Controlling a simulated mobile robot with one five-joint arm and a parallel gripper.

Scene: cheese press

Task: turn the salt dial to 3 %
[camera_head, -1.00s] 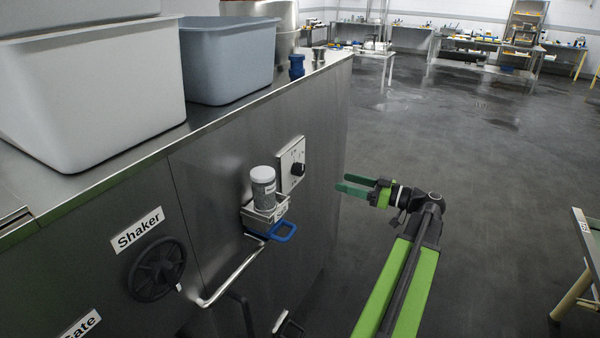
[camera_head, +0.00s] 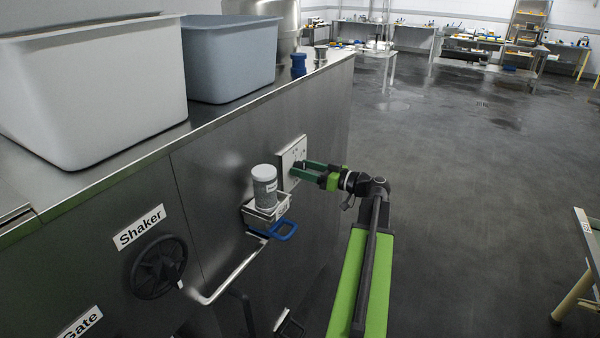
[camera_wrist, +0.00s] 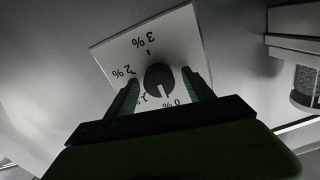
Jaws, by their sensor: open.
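The salt dial is a dark round knob (camera_wrist: 158,78) on a white square plate (camera_wrist: 110,52) marked 0 %, 1 %, 2 % and 3 %. In the wrist view its white pointer line points down, close to the 0 % mark. In the head view the plate (camera_head: 289,152) is on the steel front panel, and the knob is mostly hidden behind my fingers. My gripper (camera_wrist: 161,84) is open, one green finger on each side of the knob. I cannot tell whether the fingers touch it. In the head view my gripper (camera_head: 301,169) reaches the plate from the right.
A lidded shaker jar (camera_head: 265,186) sits in a metal holder left of the dial, with a blue handle (camera_head: 287,230) below. A black handwheel (camera_head: 158,267) is further left, under the Shaker label. Tubs stand on the top.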

